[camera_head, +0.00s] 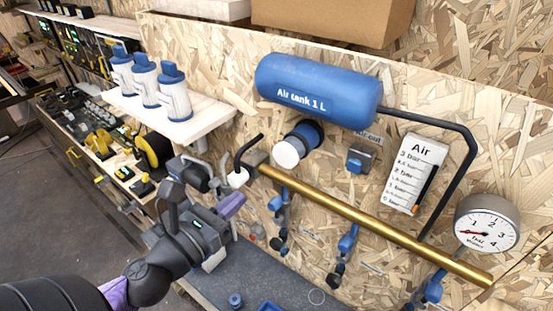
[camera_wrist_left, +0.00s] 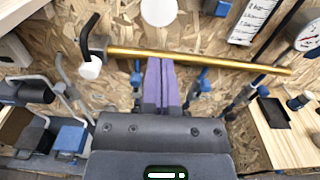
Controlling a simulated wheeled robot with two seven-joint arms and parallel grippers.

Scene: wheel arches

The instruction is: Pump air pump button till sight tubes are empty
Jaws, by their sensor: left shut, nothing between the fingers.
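A white round button (camera_head: 287,153) on a blue cylindrical body sticks out of the board below the blue air tank (camera_head: 318,90). Its white face shows at the top of the left wrist view (camera_wrist_left: 158,11). Below it a brass pipe (camera_head: 370,220) runs down to the right, with several blue-fitted valves (camera_head: 347,243) beneath it. I cannot make out the sight tubes or their content. My left gripper (camera_head: 236,201), with purple fingers (camera_wrist_left: 161,82), is shut and empty. It is below and left of the button, apart from it, near the pipe's left end. My right gripper is not in view.
An air scale (camera_head: 413,172) and a round water gauge (camera_head: 487,225) are on the right. A black lever (camera_head: 247,146) stands at the pipe's left end. White blue-topped canisters (camera_head: 172,88) stand on a shelf (camera_head: 185,127) at the left.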

